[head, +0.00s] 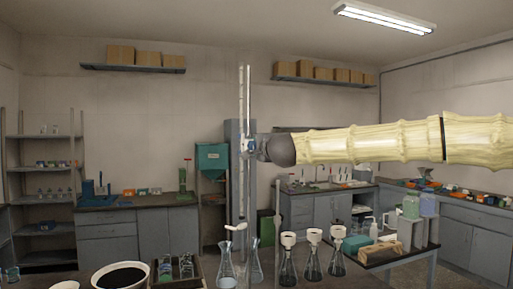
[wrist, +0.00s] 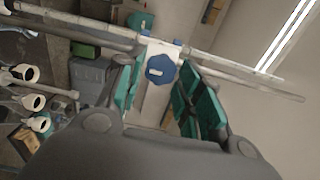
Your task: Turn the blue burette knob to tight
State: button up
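The blue knob (wrist: 161,71) is eight-sided, with a short white mark on its face. It sits on a white clamp block (wrist: 158,50) at the burette (wrist: 225,62). In the head view the knob's clamp area is small and partly covered by my gripper (head: 262,147), and the upright burette (head: 242,95) rises above it. In the wrist view my gripper (wrist: 162,70) is open, its teal-padded fingers on either side of the knob. Gaps show between pads and knob. Whether the fingertips reach past the knob's face is unclear.
Below the arm stand a clear flask (head: 227,268) under the burette's white stopcock (head: 236,227) and several white-topped flasks (head: 288,262). A black-filled bowl (head: 122,274) is at front left. A side table (head: 400,257) with bottles stands at right. The air around the arm is clear.

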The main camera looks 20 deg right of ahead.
jog(key=shift+o, duration=0.7)
jog(key=s, duration=1.2)
jog(key=shift+d, duration=0.25)
